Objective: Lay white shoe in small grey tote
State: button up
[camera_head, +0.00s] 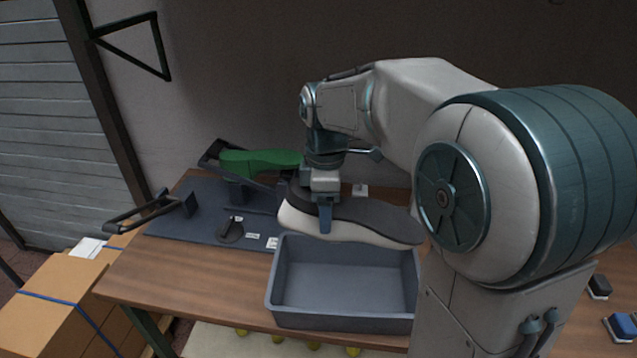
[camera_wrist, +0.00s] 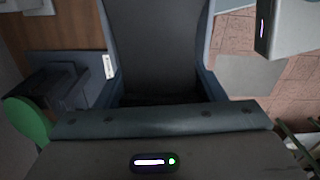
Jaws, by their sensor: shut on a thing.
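The white shoe (camera_head: 335,228) has a pale side and a dark grey upper face. My gripper (camera_head: 325,215) is shut on it near its left end. The small grey tote (camera_head: 345,322) stands on the table's front part, open at the top and empty where I can see inside. The shoe is above the tote's back edge. In the wrist view, a dark grey surface fills the upper middle; I cannot tell for sure whether it is the shoe.
A green shoe last (camera_head: 260,162) rests on a dark stand behind, left of my gripper. A dark mat (camera_head: 190,222) with small labels lies on the wooden table (camera_head: 170,275). Cardboard boxes (camera_head: 50,310) stand at the left. Small blocks (camera_head: 620,326) lie at the right.

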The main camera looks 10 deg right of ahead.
jog(key=shift+w+d, duration=0.1)
jog(key=shift+w, duration=0.1)
jog(key=shift+s+f+b, duration=0.1)
jog(key=shift+f+b, duration=0.4)
jog(key=shift+b, duration=0.15)
jog(key=shift+f+b, duration=1.45)
jog(key=shift+f, duration=0.35)
jog(key=shift+a, duration=0.45)
jog(key=shift+f, duration=0.1)
notch_tip(320, 180, down, 7)
jog(key=b, duration=0.5)
jog(key=shift+f, duration=0.15)
